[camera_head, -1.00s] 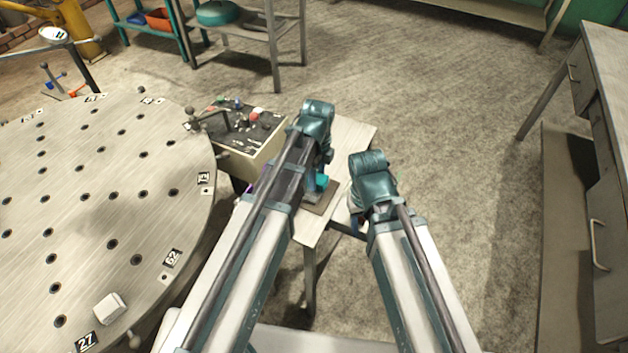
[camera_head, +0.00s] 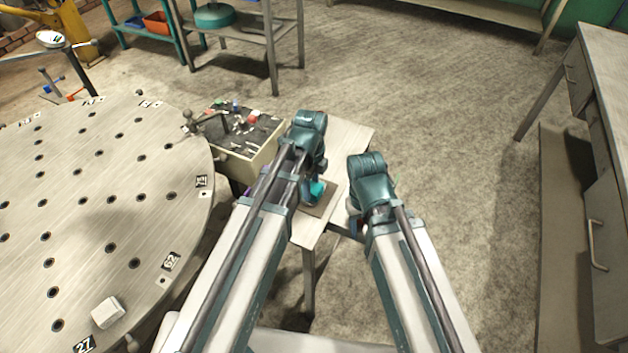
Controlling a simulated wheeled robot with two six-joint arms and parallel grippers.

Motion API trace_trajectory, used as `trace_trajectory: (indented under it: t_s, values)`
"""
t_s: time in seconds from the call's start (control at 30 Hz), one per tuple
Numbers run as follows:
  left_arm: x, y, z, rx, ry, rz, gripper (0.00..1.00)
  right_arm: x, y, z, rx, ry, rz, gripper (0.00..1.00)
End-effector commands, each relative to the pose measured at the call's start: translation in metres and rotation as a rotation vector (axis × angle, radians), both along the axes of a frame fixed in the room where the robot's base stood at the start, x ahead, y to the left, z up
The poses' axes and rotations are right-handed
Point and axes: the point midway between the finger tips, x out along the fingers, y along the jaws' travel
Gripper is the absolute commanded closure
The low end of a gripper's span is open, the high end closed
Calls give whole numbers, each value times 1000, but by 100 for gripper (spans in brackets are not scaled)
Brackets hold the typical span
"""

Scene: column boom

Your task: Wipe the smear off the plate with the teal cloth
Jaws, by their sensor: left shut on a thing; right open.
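The teal cloth (camera_head: 317,189) shows as a small bright patch below my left wrist, over a small light table. My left gripper (camera_head: 312,184) is shut on the cloth, its fingers mostly hidden by the arm. A flat brown-grey plate (camera_head: 321,211) lies on the table under the cloth, partly covered by my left arm. I cannot tell whether the cloth touches it, and no smear can be made out. My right gripper (camera_head: 354,207) is open, at the right side of the table, mostly hidden behind its own wrist.
The small table (camera_head: 346,140) has bare top at its far end. A tray of small parts (camera_head: 240,130) stands to its left. A large round perforated table (camera_head: 90,200) with a white block (camera_head: 108,312) fills the left.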

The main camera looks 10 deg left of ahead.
Motion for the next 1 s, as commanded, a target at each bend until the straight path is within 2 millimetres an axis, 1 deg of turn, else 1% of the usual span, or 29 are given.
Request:
trace_trajectory:
  t_s: [0.03, 0.17, 0.27, 0.6, 1.0]
  values:
    - [-4, 1, -1, 2, 7, 0, 88, 0, 0, -1, 0, 0, 0, 50]
    - [-5, 2, -1, 3, 9, 0, 88, 0, 0, -1, 0, 0, 0, 50]
    - [-10, 3, -1, 3, 10, 1, 88, 0, 0, -1, 0, 0, 0, 50]
    - [-36, 11, 1, 2, 8, 1, 88, 0, 0, 1, 0, 0, 0, 50]
    - [-36, 12, 3, 2, 5, 0, 88, 0, 0, 3, 0, 0, 0, 50]
